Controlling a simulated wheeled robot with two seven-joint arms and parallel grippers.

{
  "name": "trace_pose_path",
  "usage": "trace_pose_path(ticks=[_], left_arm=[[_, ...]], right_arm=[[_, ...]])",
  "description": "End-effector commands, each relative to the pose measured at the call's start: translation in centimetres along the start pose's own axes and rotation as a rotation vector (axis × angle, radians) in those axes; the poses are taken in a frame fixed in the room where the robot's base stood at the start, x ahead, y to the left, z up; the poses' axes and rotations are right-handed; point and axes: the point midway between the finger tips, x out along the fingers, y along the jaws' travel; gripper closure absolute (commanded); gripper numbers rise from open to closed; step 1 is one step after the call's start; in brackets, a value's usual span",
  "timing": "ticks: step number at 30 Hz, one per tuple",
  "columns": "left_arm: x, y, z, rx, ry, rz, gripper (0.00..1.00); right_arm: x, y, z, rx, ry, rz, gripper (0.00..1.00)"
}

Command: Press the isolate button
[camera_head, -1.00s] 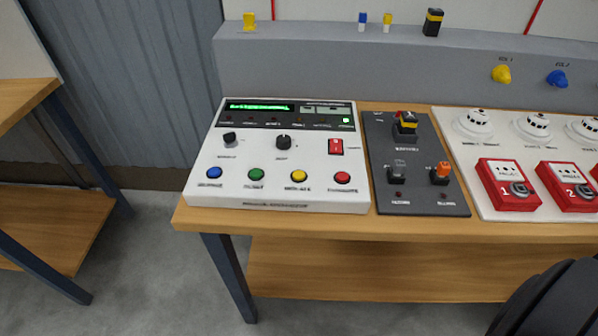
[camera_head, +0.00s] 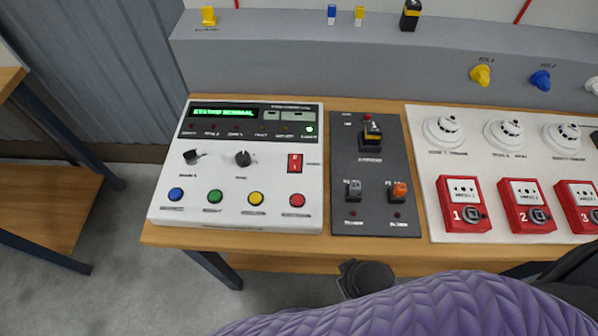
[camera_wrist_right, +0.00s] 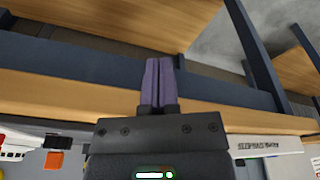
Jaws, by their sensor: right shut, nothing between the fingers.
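The white control panel (camera_head: 235,180) lies on the table with a row of blue (camera_head: 176,194), green (camera_head: 215,196), yellow (camera_head: 256,198) and red (camera_head: 297,200) round buttons along its front. The labels under them are too blurred to tell which one is the isolate button. My right gripper (camera_wrist_right: 158,62) has purple fingers, shut with nothing between them. In the right wrist view it shows against the table's front edge, apart from the buttons. In the head view my right arm crosses the bottom, and its fingers cannot be made out. My left gripper is not in view.
A dark switch panel (camera_head: 345,215) stands beside the white panel, with raised switches. Further right, a white board (camera_head: 430,150) carries detectors and red call points (camera_head: 463,204). A grey ledge (camera_head: 330,60) runs behind. Another table (camera_head: 45,205) stands at the left.

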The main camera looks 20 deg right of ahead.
Motion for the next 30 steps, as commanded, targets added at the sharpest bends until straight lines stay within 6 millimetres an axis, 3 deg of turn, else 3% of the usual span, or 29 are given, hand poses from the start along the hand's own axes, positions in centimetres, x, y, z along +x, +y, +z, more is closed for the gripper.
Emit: trace_pose_path(ticks=[1, 3, 8, 12, 15, 21, 25, 30], left_arm=[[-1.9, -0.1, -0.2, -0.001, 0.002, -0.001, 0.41], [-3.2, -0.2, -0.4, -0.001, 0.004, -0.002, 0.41], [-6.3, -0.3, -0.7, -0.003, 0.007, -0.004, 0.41], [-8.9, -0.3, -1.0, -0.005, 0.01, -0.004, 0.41], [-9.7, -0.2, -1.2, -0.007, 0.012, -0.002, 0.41], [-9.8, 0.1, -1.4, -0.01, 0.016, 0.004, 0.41], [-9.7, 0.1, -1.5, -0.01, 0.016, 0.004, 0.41], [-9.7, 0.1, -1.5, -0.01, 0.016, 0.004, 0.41]], right_arm=[[-3.1, 0.1, -1.4, 0.003, 0.019, -0.001, 1.0], [-6.3, 0.0, -2.9, 0.008, 0.038, -0.005, 1.0], [-13.5, -0.5, -6.5, 0.017, 0.096, -0.037, 1.0], [-18.5, -2.5, -10.8, 0.022, 0.184, -0.134, 1.0], [-19.0, -5.1, -14.9, 0.029, 0.261, -0.253, 1.0], [-16.8, -9.1, -21.9, 0.104, 0.363, -0.453, 1.0], [-15.9, -9.7, -24.7, 0.166, 0.399, -0.51, 1.0], [-15.5, -9.8, -25.9, 0.196, 0.414, -0.529, 1.0]])
